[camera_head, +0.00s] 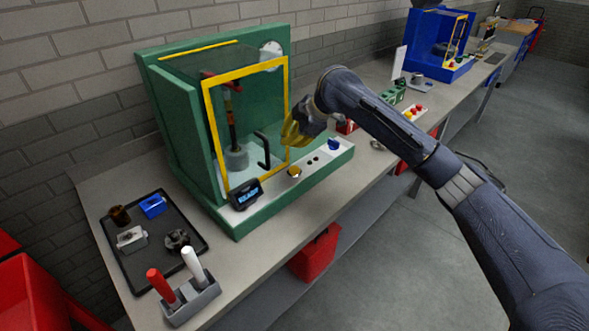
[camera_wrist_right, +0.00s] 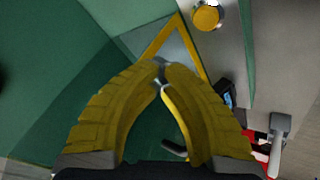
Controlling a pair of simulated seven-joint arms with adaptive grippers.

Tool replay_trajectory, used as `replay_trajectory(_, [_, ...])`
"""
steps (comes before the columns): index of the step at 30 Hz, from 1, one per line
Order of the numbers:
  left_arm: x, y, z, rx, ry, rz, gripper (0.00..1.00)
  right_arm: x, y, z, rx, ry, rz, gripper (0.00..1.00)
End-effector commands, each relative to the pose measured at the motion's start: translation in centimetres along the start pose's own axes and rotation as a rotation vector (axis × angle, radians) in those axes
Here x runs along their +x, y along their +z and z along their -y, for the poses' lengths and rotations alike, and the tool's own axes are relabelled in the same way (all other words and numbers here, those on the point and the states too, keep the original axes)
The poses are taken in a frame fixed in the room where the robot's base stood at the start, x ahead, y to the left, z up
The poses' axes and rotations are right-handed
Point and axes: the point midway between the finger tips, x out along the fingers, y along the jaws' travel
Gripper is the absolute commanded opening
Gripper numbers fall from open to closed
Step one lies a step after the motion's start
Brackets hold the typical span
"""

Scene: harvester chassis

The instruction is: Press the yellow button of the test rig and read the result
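The green test rig (camera_head: 178,130) stands on the bench with its yellow-framed clear door (camera_head: 245,125) closed. The round yellow button (camera_head: 294,172) sits on the pale front ledge; it also shows at the top of the right wrist view (camera_wrist_right: 207,17). A small dark display (camera_head: 247,195) with blue lit characters, too small to read, is left of the button. My right gripper (camera_head: 289,141) is in front of the door's right side, above the button and apart from it. In the right wrist view its yellow fingertips (camera_wrist_right: 163,68) meet, with nothing between them. My left gripper is not in view.
A black door handle (camera_head: 263,150) sticks out close to my right gripper. A blue knob (camera_head: 334,144) is farther right on the ledge. A dark tray (camera_head: 140,285) with parts and a grey holder (camera_head: 193,298) with red and white handles stand at the left.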

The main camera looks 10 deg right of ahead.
Motion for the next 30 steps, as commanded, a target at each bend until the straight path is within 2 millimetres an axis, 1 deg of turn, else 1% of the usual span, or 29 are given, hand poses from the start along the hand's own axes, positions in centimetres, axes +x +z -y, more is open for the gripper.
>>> replay_trajectory(1, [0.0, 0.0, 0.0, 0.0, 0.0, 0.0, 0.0, 0.7, 0.3, 0.5, 0.002, -0.005, -0.001, 0.0])
replay_trajectory(6, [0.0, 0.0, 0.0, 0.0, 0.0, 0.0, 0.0, 2.3, 1.1, 1.3, 0.002, -0.004, -0.001, 0.0])
replay_trajectory(15, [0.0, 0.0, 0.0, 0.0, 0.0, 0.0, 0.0, 4.5, 2.3, 2.5, 0.002, -0.004, 0.001, 0.0])
replay_trajectory(21, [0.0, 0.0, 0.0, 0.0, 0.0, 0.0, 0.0, 5.2, 2.7, 2.8, 0.001, -0.002, 0.001, 0.0])
replay_trajectory(30, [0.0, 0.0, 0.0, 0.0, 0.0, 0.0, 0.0, 5.4, 2.9, 2.9, 0.0, -0.002, 0.001, 0.0])
